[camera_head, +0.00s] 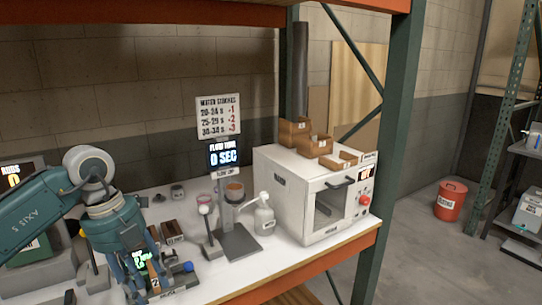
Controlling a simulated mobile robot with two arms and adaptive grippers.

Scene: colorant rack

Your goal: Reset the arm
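My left arm comes in from the left, bent at a grey joint. Its teal gripper (137,280) points down over the left part of the white shelf top (290,262). The gripper's fingers are close to a small device with a green lit display (140,260), which they partly cover. Whether the fingers are open or closed on something is not clear. My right gripper is not in view.
A flow-cup stand (238,242), a white pump bottle (264,216) and a white oven (318,195) with wooden boxes on top stand right of the arm. A green rack post (392,150) borders the shelf. A red bin (451,201) stands on the floor.

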